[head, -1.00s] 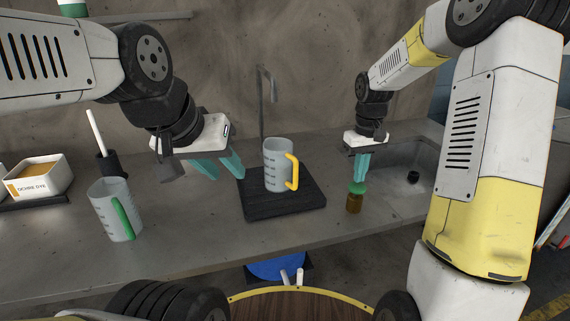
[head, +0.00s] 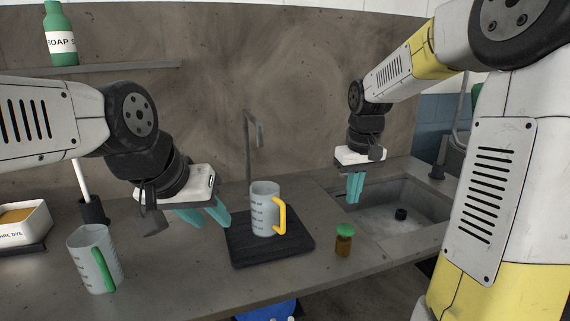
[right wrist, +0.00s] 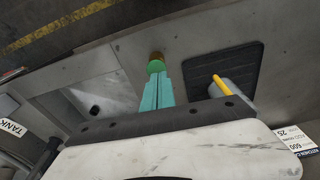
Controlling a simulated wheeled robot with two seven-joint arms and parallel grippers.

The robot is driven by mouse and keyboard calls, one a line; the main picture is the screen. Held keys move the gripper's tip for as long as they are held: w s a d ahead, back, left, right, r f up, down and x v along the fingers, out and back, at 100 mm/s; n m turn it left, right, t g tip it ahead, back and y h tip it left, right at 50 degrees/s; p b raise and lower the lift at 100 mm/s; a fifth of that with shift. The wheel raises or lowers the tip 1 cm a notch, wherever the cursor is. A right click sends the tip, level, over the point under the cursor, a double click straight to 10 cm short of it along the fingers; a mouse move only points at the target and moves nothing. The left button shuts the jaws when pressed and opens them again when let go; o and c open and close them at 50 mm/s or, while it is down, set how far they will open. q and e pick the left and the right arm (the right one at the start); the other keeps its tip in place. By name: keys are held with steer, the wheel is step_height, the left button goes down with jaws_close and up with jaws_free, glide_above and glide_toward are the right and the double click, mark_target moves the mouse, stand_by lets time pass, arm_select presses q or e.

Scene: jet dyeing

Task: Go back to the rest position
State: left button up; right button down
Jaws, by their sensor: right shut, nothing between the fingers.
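My left gripper (head: 203,213) hangs at the left of the black mat, with its two teal fingers spread apart and nothing between them. My right gripper (head: 354,188) is raised near the sink's left edge with its teal fingers together. It also shows in the right wrist view (right wrist: 157,92), shut and empty. The small brown bottle with a green cap (head: 344,240) stands upright on the counter, apart from the right gripper; its cap shows beyond the fingertips in the right wrist view (right wrist: 156,66).
A measuring jug with a yellow handle (head: 264,210) stands on the black mat (head: 270,250). A jug with a green handle (head: 95,262) stands at left, near an ochre dye box (head: 22,226). A tap (head: 249,150) rises behind the mat. The sink (head: 400,200) is at right.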

steer(key=s+a+r+m+t+y, duration=0.1)
steer(key=s+r+t, duration=0.1)
steer(key=s, duration=0.7)
steer(key=s+r+m+t+y, duration=0.1)
steer(key=s+r, duration=0.3)
steer(key=s, duration=0.6)
steer(key=shift+s+a+m+t, duration=0.15)
steer(key=shift+a+m+t, duration=0.2)
steer(key=shift+t, duration=0.55)
stand_by(0.8)
steer(key=n+g+h, duration=0.2)
steer(key=n+g, duration=0.2)
steer(key=g, duration=0.2)
glide_above(346, 227)
step_height(346, 227, down, 10)
steer(key=shift+m, duration=0.25)
steer(key=shift+f, duration=2.9)
